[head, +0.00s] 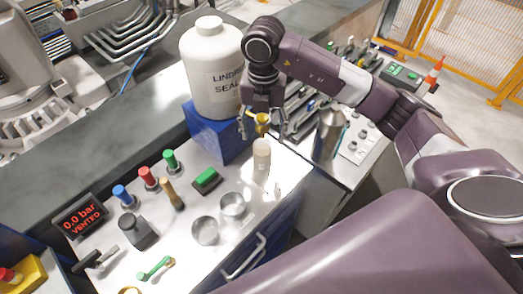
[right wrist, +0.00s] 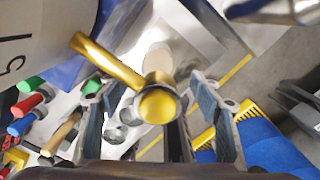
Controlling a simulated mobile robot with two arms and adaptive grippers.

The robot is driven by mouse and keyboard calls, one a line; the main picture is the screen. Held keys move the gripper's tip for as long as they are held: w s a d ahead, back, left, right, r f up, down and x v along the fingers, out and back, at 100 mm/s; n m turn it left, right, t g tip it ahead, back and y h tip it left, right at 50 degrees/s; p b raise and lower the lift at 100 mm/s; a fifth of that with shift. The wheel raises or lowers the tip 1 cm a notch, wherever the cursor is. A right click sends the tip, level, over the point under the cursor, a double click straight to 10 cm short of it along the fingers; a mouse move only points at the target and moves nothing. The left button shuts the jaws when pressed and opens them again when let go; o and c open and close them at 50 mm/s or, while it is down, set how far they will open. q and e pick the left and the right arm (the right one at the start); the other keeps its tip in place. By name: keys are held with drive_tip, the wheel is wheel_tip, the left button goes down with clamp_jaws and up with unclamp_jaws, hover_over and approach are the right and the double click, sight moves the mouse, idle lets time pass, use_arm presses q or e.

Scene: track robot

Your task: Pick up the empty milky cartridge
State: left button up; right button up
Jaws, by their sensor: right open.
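The milky cartridge (head: 261,165) is a pale, whitish cylinder standing upright on the light bench top, beside the blue block. It also shows in the right wrist view (right wrist: 158,58), partly hidden behind a brass tap (right wrist: 158,103). My right gripper (head: 263,130) is open, above the cartridge and pointing down. The tap (head: 262,119) lies between its fingers in both views; I cannot tell whether they touch. In the right wrist view the open fingers of my right gripper (right wrist: 155,108) stand to either side of the tap. My left gripper is not in view.
A large white jug (head: 212,75) stands on a blue block (head: 215,135), close left of my gripper. Two metal cups (head: 206,231), a green-topped block (head: 207,180) and coloured-handled tools (head: 148,177) occupy the bench. A metal canister (head: 328,133) stands to the right.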

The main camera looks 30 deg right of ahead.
sight(262, 154)
wheel_tip(262, 154, down, 4)
drive_tip(key=shift+w+p, duration=0.15)
drive_tip(key=shift+p, duration=0.45)
drive_tip(key=shift+f, duration=0.5)
drive_tip(key=c, duration=1)
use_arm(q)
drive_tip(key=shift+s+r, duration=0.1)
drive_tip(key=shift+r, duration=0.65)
use_arm(e)
drive_tip(key=shift+w, duration=0.1)
clamp_jaws()
